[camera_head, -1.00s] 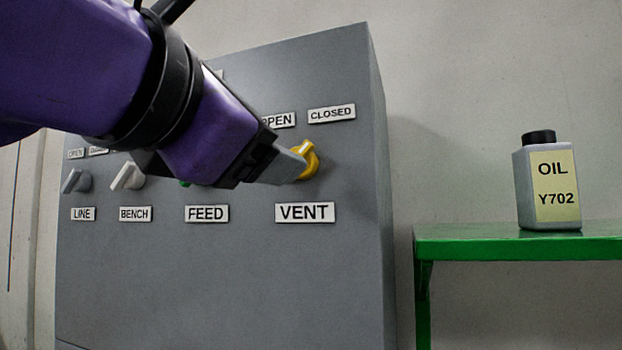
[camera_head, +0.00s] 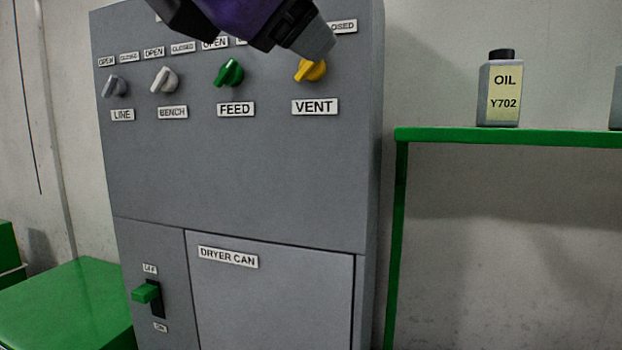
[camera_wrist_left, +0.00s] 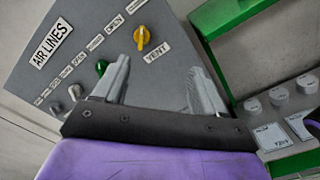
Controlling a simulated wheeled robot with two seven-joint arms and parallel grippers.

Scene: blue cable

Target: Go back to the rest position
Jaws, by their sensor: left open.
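My left gripper (camera_head: 318,45) comes in from the top of the head view, in front of the grey cabinet near the yellow VENT knob (camera_head: 311,70). In the left wrist view the gripper (camera_wrist_left: 160,85) is open with nothing between its fingers. The yellow VENT knob also shows there (camera_wrist_left: 142,37), beyond the fingertips and apart from them. In the head view the gripper tip overlaps the top of the knob. My right gripper is in neither view.
The grey cabinet (camera_head: 240,160) also carries a green FEED knob (camera_head: 229,73), a BENCH knob (camera_head: 164,80), a LINE knob (camera_head: 115,86) and a green switch lever (camera_head: 146,292). A green shelf (camera_head: 500,136) at right holds an oil bottle (camera_head: 499,88). A green surface (camera_head: 70,305) is at lower left.

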